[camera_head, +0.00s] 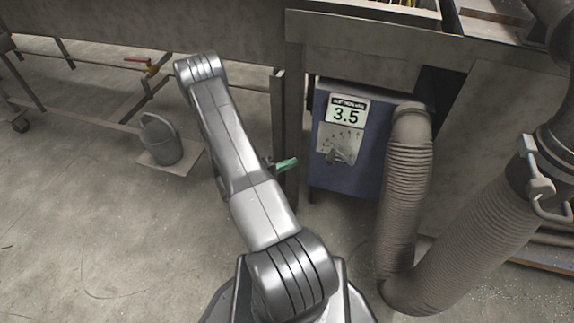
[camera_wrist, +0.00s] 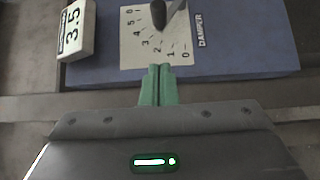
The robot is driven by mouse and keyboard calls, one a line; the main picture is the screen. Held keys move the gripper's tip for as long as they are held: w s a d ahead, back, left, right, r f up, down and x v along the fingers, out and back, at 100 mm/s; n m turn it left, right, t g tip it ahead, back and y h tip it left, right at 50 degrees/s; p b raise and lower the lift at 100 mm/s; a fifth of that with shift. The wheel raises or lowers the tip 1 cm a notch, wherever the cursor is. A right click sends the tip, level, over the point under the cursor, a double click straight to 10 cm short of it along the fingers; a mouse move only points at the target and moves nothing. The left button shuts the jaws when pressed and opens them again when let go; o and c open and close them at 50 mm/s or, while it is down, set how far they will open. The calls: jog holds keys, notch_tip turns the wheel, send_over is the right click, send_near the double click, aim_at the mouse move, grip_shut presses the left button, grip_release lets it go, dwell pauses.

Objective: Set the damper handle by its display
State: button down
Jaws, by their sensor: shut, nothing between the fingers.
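The damper box (camera_head: 325,174) is blue, with a lit display (camera_head: 346,112) reading 3.5. The display (camera_wrist: 73,29) lies sideways in the wrist view. My gripper (camera_head: 296,161) has green fingers, left of the box in the head view. In the wrist view its fingers (camera_wrist: 159,68) are shut together, empty, below the handle.
A ribbed hose (camera_head: 407,178) runs down the box's right side, joining a thicker hose (camera_head: 480,240). A table leg (camera_head: 284,140) stands just left of the box. A grey bucket (camera_head: 161,140) is further left. The floor between is clear.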

aim_at(331, 155)
jog(key=w+d+b, duration=0.2)
jog(key=d, duration=0.7)
jog(key=shift+d, duration=0.1)
jog(key=shift+s+d+r+m+y+p, duration=0.3)
jog(key=shift+d+r+m+y+p, duration=0.1)
jog(key=shift+d+r+p, duration=0.4)
jog(key=shift+a+f, duration=0.15)
jog(key=shift+f, duration=0.15)
